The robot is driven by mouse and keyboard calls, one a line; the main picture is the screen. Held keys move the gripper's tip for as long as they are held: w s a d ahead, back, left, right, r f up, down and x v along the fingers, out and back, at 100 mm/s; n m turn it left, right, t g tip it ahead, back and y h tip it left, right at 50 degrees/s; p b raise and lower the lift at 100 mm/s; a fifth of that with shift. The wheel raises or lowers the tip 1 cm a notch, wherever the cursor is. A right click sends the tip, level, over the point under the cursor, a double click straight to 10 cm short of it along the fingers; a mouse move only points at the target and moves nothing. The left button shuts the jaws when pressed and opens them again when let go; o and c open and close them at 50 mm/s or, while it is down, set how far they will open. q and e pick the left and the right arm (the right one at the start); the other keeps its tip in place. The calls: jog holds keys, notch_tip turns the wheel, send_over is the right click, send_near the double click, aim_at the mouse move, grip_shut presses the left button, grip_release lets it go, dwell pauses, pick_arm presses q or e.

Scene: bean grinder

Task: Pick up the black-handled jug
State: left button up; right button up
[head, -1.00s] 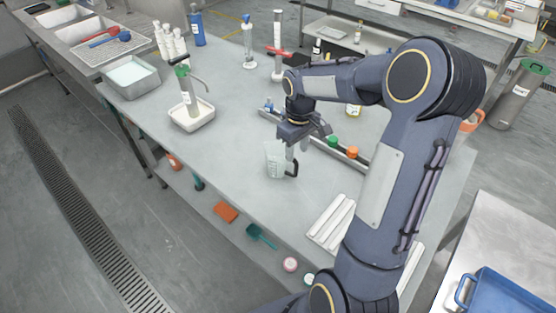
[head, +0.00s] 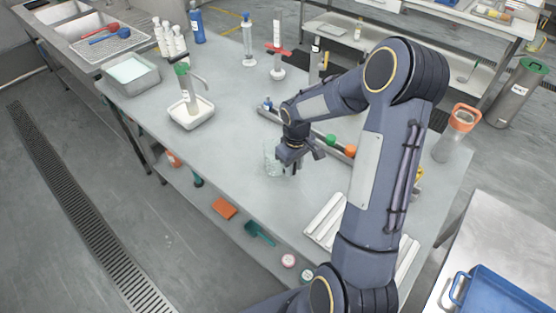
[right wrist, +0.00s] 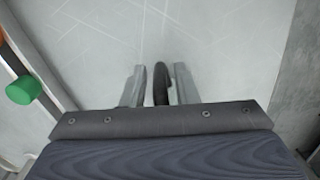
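The clear jug (head: 271,160) stands upright on the grey bench, partly hidden by my right gripper. Its black handle (right wrist: 160,84) shows in the right wrist view. My right gripper (head: 293,167) is lowered over the handle side of the jug. In the right wrist view its two fingers (right wrist: 158,88) are apart, with the handle between them. A gap shows between the left finger and the handle; the right finger is very close to it, and I cannot tell if they touch. My left gripper is not in view.
A rail with a green knob (head: 331,140) and an orange knob (head: 350,151) lies just behind the gripper. White troughs (head: 328,220) lie at the bench's front right. A pump bottle in a white tray (head: 191,118) stands to the left. The bench between is clear.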

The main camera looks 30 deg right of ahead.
grip_shut()
jog(key=shift+r, duration=0.1)
